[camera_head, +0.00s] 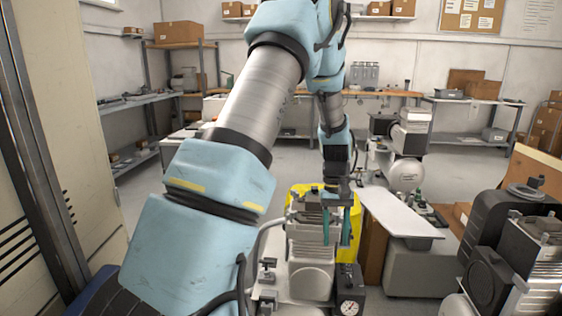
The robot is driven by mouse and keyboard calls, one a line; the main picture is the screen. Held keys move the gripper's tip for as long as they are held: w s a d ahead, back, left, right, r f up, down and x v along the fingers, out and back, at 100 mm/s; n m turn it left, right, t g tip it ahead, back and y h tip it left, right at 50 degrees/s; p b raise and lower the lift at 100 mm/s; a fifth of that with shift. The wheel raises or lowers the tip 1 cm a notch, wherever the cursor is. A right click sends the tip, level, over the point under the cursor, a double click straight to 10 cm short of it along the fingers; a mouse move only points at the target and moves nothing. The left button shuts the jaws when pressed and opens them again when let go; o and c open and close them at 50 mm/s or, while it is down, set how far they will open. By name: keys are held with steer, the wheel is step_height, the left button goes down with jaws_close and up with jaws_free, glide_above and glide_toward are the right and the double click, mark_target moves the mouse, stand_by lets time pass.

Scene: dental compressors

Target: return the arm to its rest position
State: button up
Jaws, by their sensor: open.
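My arm, light blue and grey, rises from the lower left and bends over at the top of the head view. My gripper (337,226) hangs down at the centre right with two teal fingers set apart, open and empty between them as far as I can see. It is in front of or just above the grey finned compressor (309,256). I cannot tell whether the fingers touch it. A yellow object (348,250) stands behind the gripper, partly hidden by it and the compressor.
A pressure gauge (348,307) sits at the compressor's front. A white board (399,211) lies to the right. Dark and silver compressors (491,277) crowd the lower right. A beige cabinet (75,130) stands close on the left. Open floor shows behind, before the back workbench (385,93).

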steer(key=s+a+r+t+b, duration=0.1)
steer(key=s+a+t+b, duration=0.3)
steer(key=a, duration=0.6)
steer(key=s+a+b, duration=0.3)
steer(key=s+a, duration=0.3)
steer(key=a, duration=0.5)
step_height(320, 180, up, 15)
steer(key=p, duration=1.5)
steer(key=shift+s+r, duration=0.15)
